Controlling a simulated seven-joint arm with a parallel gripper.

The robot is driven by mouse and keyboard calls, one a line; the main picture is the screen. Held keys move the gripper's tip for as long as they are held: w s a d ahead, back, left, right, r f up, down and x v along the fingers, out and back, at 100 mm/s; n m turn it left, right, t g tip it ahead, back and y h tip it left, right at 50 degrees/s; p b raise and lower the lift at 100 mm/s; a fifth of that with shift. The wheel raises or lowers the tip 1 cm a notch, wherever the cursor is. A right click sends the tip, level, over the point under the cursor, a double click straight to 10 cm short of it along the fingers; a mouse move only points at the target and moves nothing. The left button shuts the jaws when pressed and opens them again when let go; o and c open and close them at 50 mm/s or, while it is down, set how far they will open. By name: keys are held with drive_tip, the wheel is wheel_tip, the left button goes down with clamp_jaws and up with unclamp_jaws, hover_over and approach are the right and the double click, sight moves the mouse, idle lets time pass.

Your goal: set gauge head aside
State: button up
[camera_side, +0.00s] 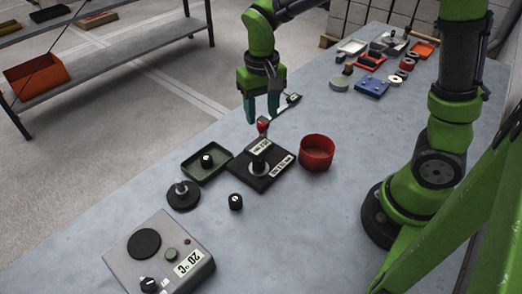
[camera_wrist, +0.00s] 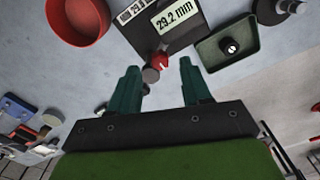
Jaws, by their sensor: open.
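My gripper (camera_side: 261,115) points down over the table, open and empty, just behind a black gauge stand (camera_side: 262,166) with labels reading 29.2 mm. In the wrist view my gripper (camera_wrist: 159,68) has its two fingertips apart, with a small red-and-grey knob-like part (camera_wrist: 160,62) showing between them. This part (camera_side: 262,125) is right below the fingers in the side view; contact cannot be told. I cannot tell for certain which part is the gauge head.
A red bowl (camera_side: 316,152) stands right of the stand; a green tray (camera_side: 206,163) with a black knob lies left. A black disc with a stem (camera_side: 183,196), a loose black knob (camera_side: 236,202) and a grey heater box (camera_side: 160,255) are nearer. Bare table lies right of the loose knob.

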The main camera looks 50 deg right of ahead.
sight(260, 134)
drive_tip(key=shift+f, duration=1.35)
drive_tip(key=shift+c, duration=0.5)
clamp_jaws()
